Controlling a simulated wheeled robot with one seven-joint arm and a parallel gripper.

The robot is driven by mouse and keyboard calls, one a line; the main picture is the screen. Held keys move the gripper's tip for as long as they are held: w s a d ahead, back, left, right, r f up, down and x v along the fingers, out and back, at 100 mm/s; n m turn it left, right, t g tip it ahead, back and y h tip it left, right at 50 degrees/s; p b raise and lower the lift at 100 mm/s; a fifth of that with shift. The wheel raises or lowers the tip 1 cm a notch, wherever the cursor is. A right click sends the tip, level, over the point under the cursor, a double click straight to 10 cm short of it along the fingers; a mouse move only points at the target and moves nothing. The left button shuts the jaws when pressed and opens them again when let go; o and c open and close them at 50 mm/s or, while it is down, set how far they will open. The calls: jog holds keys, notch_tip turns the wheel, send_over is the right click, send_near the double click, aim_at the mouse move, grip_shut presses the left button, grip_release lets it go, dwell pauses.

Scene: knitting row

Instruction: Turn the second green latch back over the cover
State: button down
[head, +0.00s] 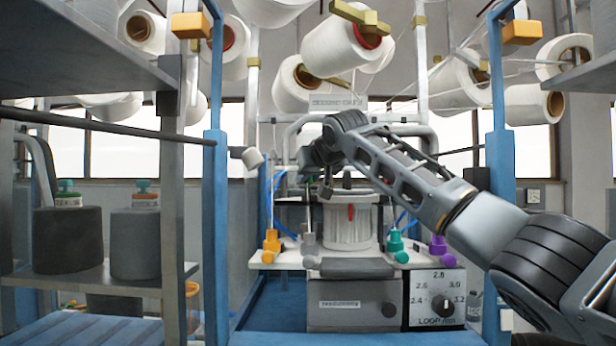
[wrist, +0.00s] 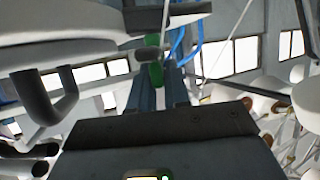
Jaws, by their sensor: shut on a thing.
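My gripper (wrist: 158,76) shows in the wrist view with its two blue-grey fingers close together. They are shut on a green latch (wrist: 156,72), whose lower part sits between the fingertips. A pale rounded part (wrist: 60,28), which may be the cover, lies at upper left beside it. In the head view my arm reaches in from the right, and its wrist end is above the white ribbed cylinder (head: 350,222) of the knitting machine. The fingertips and the held latch are too small and dark to make out there. Whether the latch lies over the cover, I cannot tell.
Orange (head: 270,242), teal (head: 396,242) and purple (head: 438,246) knobs stand along the machine's white ledge (head: 290,258). A dial panel (head: 436,300) is at lower right. Blue posts (head: 216,230) flank the machine. Large yarn cones (head: 335,45) hang above. Blue tubes pass near the gripper.

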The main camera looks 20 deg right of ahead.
jog(key=shift+a, duration=0.25)
jog(key=c, duration=1.3)
grip_release()
jog(key=o, duration=0.4)
jog(key=shift+d, duration=0.1)
jog(key=shift+c, duration=0.2)
jog(key=shift+s, duration=0.15)
jog(key=b+v, duration=0.2)
jog(key=v, duration=0.5)
jog(key=shift+s, duration=0.25)
jog(key=shift+r, duration=0.1)
